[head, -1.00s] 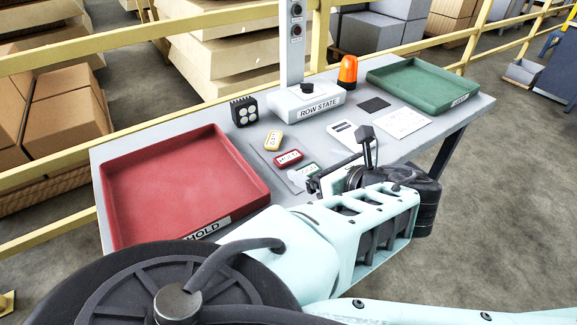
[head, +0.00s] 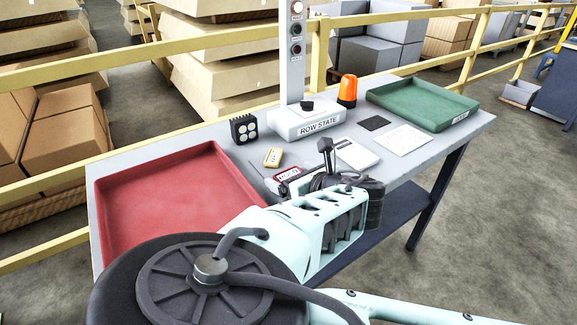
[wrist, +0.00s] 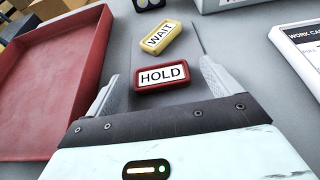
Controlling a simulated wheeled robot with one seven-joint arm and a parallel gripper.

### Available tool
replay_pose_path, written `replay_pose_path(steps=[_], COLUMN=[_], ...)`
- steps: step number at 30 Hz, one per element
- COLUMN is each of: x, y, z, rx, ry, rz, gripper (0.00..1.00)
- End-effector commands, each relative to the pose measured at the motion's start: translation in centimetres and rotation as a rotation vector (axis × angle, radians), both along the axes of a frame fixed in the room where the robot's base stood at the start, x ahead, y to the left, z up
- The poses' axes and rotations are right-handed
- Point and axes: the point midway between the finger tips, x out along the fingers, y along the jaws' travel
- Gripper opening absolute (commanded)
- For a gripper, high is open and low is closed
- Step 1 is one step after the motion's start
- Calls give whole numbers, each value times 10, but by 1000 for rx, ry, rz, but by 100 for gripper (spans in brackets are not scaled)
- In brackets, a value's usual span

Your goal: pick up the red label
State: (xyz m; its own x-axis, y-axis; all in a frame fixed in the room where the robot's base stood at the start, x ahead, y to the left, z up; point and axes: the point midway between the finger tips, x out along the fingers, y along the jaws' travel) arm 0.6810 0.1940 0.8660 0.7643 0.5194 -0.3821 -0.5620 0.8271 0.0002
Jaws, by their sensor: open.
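The red label (wrist: 163,77), marked HOLD, lies on the grey table. In the wrist view it sits between and a little beyond the tips of my gripper (wrist: 153,84), which is open and empty. In the head view the red label (head: 288,174) shows just past my arm, partly covered by it. The yellow label (wrist: 161,35), marked WAIT, lies just behind the red one, and also shows in the head view (head: 273,157). The green label is not visible now. My gripper's fingers are mostly hidden in the head view.
A red tray (head: 222,163) stands to the left and a green tray (head: 470,105) at the back right.

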Motion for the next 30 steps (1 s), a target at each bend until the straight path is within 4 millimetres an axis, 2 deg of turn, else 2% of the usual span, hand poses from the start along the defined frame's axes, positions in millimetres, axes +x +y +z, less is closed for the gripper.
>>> replay_pose_path(steps=[5, 10, 20, 23, 30], x=[0, 0, 0, 0, 0], y=[0, 0, 0, 0, 1], z=[0, 0, 3, 14, 62], rx=[0, -1, 0, 1, 5], ry=[0, 1, 0, 0, -2], rz=[0, 0, 0, 0, 0], gripper=[89, 42, 41, 41, 41])
